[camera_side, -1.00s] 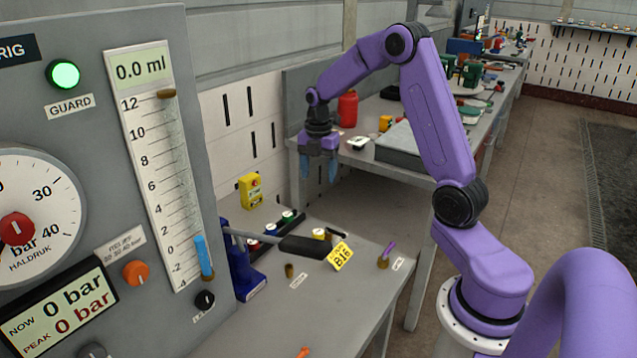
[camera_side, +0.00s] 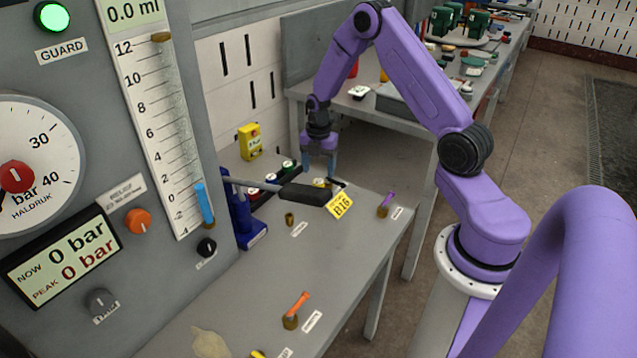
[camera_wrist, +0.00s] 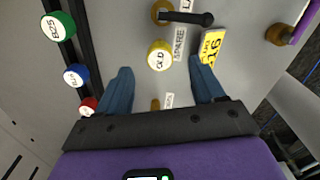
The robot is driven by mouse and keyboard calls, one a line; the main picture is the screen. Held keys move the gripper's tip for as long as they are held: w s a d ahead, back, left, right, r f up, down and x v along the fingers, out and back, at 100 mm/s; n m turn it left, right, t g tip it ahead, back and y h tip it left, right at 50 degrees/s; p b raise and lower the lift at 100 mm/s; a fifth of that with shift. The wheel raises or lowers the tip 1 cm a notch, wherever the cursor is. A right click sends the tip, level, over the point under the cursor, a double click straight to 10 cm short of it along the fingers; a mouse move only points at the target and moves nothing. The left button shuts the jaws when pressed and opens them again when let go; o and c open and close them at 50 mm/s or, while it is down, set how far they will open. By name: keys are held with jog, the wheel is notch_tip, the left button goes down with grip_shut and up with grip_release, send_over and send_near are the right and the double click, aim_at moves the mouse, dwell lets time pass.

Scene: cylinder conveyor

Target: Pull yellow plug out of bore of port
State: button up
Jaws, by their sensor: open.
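A yellow piece (camera_side: 257,354), cut off by the bottom edge of the side view, may be the yellow plug; its port and bore are not clear.
A brass port with a purple plug (camera_side: 387,199) stands right; one with an orange plug (camera_side: 298,303) stands in front. Green, blue and red caps (camera_wrist: 76,75) line the left.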

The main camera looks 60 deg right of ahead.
aim_at(318, 181)
jog(key=shift+f, duration=3.05)
jog(key=shift+c, duration=0.3)
grip_shut()
jog(key=shift+r, duration=0.2)
jog(key=shift+r, duration=0.35)
jog(key=shift+r, duration=0.2)
jog(key=shift+r, duration=0.25)
jog(key=shift+r, duration=0.2)
